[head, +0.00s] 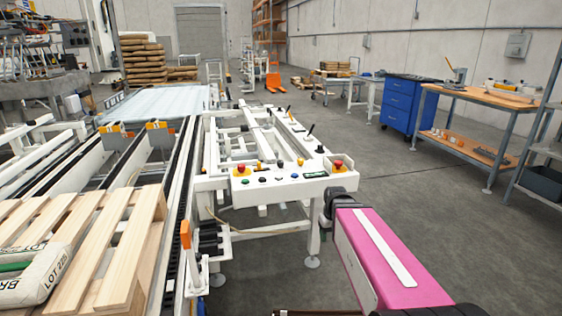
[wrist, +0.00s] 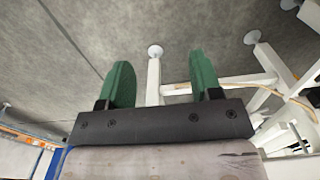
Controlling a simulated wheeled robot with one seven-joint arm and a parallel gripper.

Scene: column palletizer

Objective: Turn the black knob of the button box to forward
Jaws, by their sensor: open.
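The button box (head: 276,181) is a white panel on the near end of a white conveyor frame in the head view. It carries a row of small buttons and knobs, with a red mushroom button on a yellow base at each end. A small black knob (head: 280,179) appears near the middle of the row; its pointer direction is too small to read. My gripper (wrist: 160,70) shows in the wrist view with two green fingers apart and nothing between them. The wrist view does not show the button box. My pink arm reaches toward the panel's right end in the head view.
White frame legs with round feet (wrist: 154,52) stand beyond the fingers. A wooden pallet (head: 125,250) with a sack (head: 35,275) lies at left. A workbench (head: 480,95) and blue drawer cabinet (head: 400,103) stand at right. The floor between is clear.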

